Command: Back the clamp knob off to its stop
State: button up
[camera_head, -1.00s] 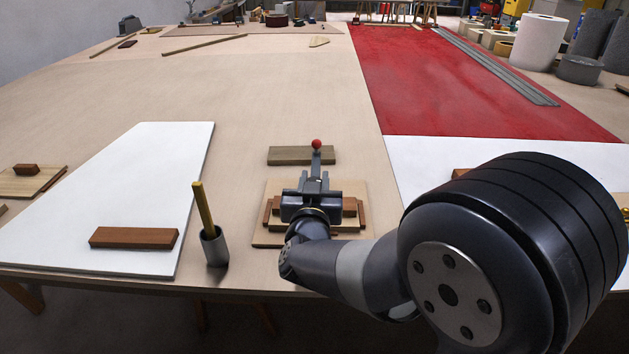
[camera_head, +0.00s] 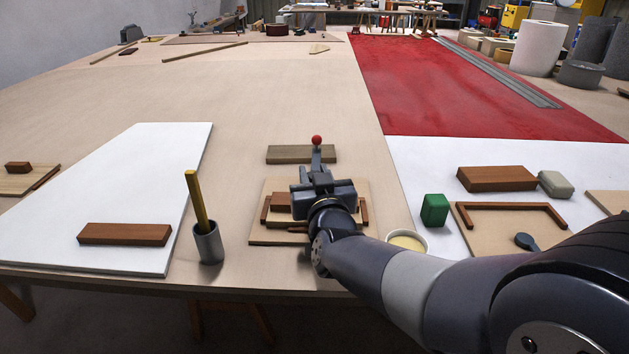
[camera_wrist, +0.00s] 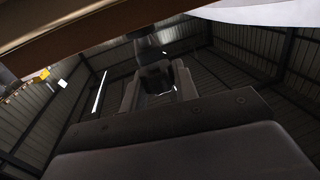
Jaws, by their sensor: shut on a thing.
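The clamp stands on a light wooden board (camera_head: 262,232) near the table's front edge. Its grey upright bar (camera_head: 316,160) ends in a red ball (camera_head: 317,141). My gripper (camera_head: 316,178) is in front of this bar, shut on the clamp knob, which my fingers mostly hide. A brown block (camera_head: 281,201) and a brown frame (camera_head: 364,211) lie on the board around the gripper. In the wrist view, my gripper (camera_wrist: 158,78) shows dark fingers close together on a small grey part; its shape is too dark to make out.
A grey cup with a yellow stick (camera_head: 208,243) stands left of the board. A cream bowl (camera_head: 407,241) and a green block (camera_head: 434,210) are to the right, near my arm. An olive-brown block (camera_head: 290,154) lies behind. The table farther back is mostly clear.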

jog(key=o, duration=0.9)
jog(key=shift+o, duration=0.2)
jog(key=shift+s, duration=0.15)
jog(key=s+d+p, duration=0.2)
jog(key=s, duration=0.8)
jog(key=shift+s, duration=0.2)
jog(key=shift+w, duration=0.1)
jog(key=w, duration=0.3)
jog(key=w+a+b, duration=0.1)
jog(key=w, duration=0.2)
jog(key=w+a+b, duration=0.1)
jog(key=w, duration=0.3)
jog(key=shift+f, duration=0.1)
jog(key=shift+w+r, duration=0.2)
jog(key=shift+w, duration=0.15)
jog(key=shift+s+a+h+p, duration=0.1)
jog(key=shift+h+p, duration=0.2)
jog(key=shift+p, duration=0.35)
